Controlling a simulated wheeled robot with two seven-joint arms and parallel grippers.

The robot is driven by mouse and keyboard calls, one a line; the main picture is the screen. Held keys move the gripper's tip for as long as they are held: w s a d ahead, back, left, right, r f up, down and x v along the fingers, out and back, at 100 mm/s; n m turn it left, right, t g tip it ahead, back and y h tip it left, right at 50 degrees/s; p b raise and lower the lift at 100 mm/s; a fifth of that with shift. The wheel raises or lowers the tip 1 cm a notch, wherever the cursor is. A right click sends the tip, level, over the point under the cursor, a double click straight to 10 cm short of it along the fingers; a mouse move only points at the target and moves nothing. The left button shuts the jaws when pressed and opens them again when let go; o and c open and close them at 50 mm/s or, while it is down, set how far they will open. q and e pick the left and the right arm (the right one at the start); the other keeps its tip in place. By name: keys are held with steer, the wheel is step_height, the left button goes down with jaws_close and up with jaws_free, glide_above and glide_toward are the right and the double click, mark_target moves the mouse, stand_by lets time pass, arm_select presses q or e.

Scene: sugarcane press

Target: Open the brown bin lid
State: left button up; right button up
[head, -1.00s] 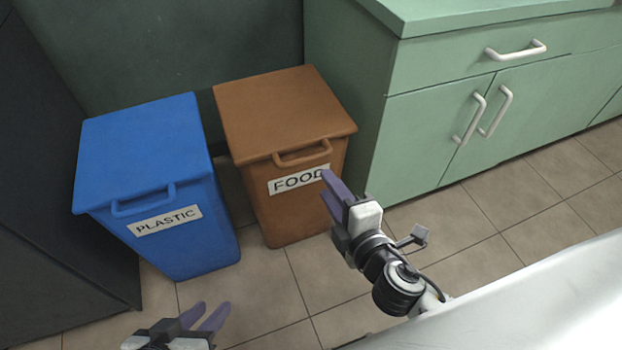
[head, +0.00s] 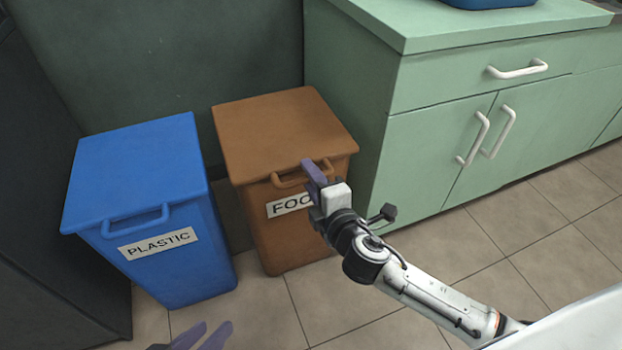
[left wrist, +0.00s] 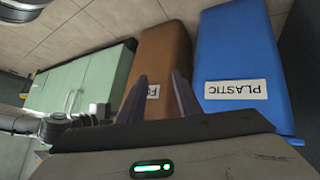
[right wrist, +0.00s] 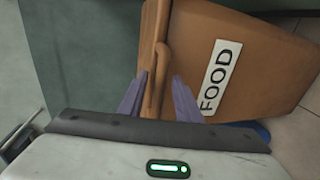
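The brown bin (head: 265,215), labelled FOOD, stands against the green cabinet; its lid (head: 275,130) is closed. The lid's front handle (head: 285,180) also shows in the right wrist view (right wrist: 160,75). My right gripper (head: 317,170) is at this handle, partly covering it and the label. In the right wrist view its purple fingers (right wrist: 157,88) are apart, with the handle between their tips and gaps visible beside it. My left gripper (head: 216,326) is low at the bottom edge of the head view. Its fingers (left wrist: 160,85) are apart and empty in the left wrist view.
A blue bin (head: 150,240) labelled PLASTIC, lid closed, stands left of the brown bin. The green cabinet (head: 425,140) with white handles is close on the right. A dark panel (head: 40,180) stands at far left. Tiled floor (head: 340,310) is clear in front.

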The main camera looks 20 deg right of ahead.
jaws_close()
